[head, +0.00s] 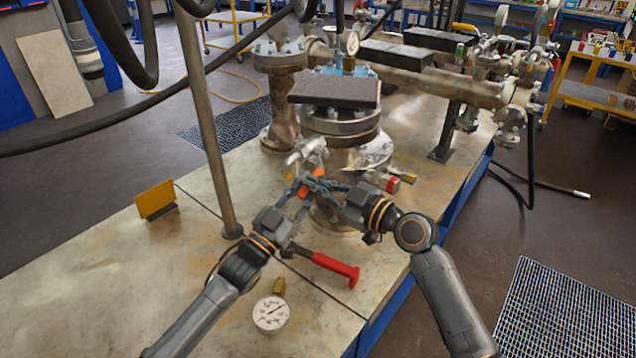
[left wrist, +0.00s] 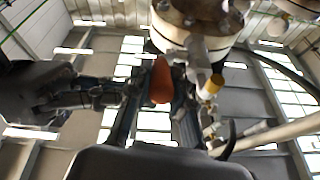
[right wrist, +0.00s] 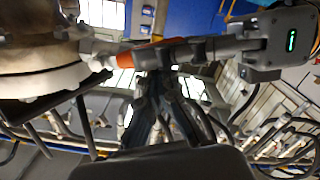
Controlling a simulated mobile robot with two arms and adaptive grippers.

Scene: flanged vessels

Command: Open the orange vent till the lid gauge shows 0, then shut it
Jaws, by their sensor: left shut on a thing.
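The flanged vessel (head: 345,125) stands mid-table with a dark block over its lid. The lid gauge (head: 352,43) is upright on top; its reading is too small to tell. The orange vent handle (left wrist: 162,80) is on the vessel's near side, between the fingers of my left gripper (left wrist: 158,112). That gripper (head: 306,188) is shut on it; in the right wrist view the orange handle (right wrist: 125,60) shows at its fingertips. My right gripper (head: 322,186) is close beside it at the vent; its fingers overlap the left ones, and whether they grip anything is unclear.
A loose gauge (head: 271,314) and a red-handled tool (head: 335,268) lie on the table (head: 110,265) in front. A yellow plate (head: 155,198) stands left. A steel post (head: 205,120) rises left of the vessel. A red-ended fitting (head: 393,185) is right of the grippers.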

